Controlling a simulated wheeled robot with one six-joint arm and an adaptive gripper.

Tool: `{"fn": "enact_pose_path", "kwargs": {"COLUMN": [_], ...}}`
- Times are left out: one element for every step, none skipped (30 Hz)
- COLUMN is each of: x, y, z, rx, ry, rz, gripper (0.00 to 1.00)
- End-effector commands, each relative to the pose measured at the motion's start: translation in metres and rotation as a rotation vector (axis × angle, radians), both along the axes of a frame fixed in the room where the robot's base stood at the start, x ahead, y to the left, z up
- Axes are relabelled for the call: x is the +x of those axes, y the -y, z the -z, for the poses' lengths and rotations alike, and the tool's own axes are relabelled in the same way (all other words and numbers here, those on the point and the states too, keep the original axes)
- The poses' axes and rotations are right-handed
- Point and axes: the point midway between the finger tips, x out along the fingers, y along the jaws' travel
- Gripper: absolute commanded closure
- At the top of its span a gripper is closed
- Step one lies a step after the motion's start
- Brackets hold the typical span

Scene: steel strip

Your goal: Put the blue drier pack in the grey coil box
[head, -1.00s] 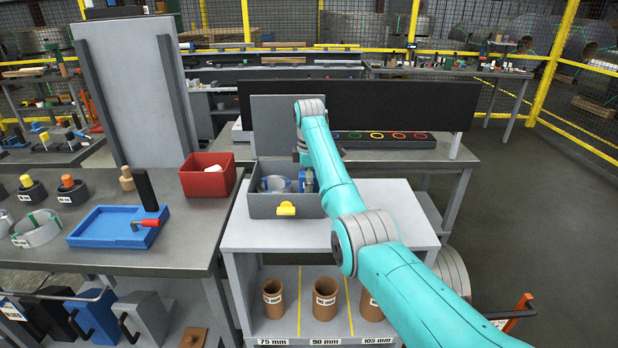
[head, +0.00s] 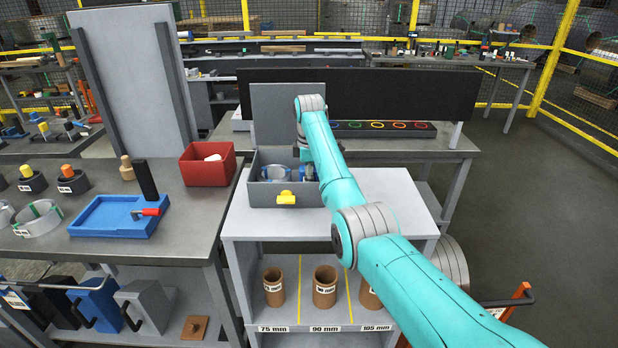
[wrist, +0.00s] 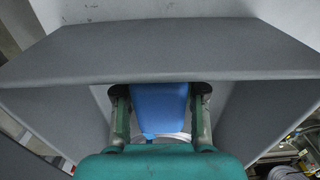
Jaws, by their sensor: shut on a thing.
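The grey coil box (head: 262,195) stands open on a grey cabinet, its lid upright behind and a yellow latch (head: 286,197) on its front. A ring-shaped coil with blue bands (head: 275,173) lies inside at the left. My gripper (wrist: 160,97) is shut on the blue drier pack (wrist: 160,106), which shows between its two fingers in the wrist view. The grey walls of the box surround the fingers there. In the head view my arm reaches into the right part of the box and hides most of the gripper and pack. I cannot tell whether the pack touches the floor.
A red bin (head: 207,175) and a blue tray (head: 105,222) stand on the left bench. Brown tubes (head: 325,287) stand on the shelf below the box. A black panel (head: 400,108) stands behind. The cabinet top right of the box is clear.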

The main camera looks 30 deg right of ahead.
Motion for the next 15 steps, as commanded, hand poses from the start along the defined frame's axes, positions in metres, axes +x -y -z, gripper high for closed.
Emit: {"fn": "enact_pose_path", "kwargs": {"x": [0.0, 0.0, 0.0, 0.0, 0.0, 0.0, 0.0, 0.0, 0.0, 0.0, 0.0, 0.0, -0.0001, -0.0001, 0.0], "y": [0.0, 0.0, 0.0, 0.0, 0.0, 0.0, 0.0, 0.0, 0.0, 0.0, 0.0, 0.0, -0.0001, -0.0001, 0.0], "z": [0.001, 0.0011, 0.0009, 0.0009, 0.001, 0.001, 0.001, 0.001, 0.001, 0.001, 0.001, 0.001, 0.0011, 0.001, 0.0004], "rx": [0.0, 0.0, 0.0, 0.0, 0.0, 0.0, 0.0, 0.0, 0.0, 0.0, 0.0, 0.0, 0.0, 0.0, 0.0], "ry": [0.0, 0.0, 0.0, 0.0, 0.0, 0.0, 0.0, 0.0, 0.0, 0.0, 0.0, 0.0, 0.0, 0.0, 0.0], "rz": [0.0, 0.0, 0.0, 0.0, 0.0, 0.0, 0.0, 0.0, 0.0, 0.0, 0.0, 0.0, 0.0, 0.0, 0.0], "gripper": [0.96, 0.57, 0.47, 0.39, 0.32, 0.3, 0.3, 0.3, 0.3, 0.3, 0.3, 0.3, 0.3, 0.3, 0.3]}}
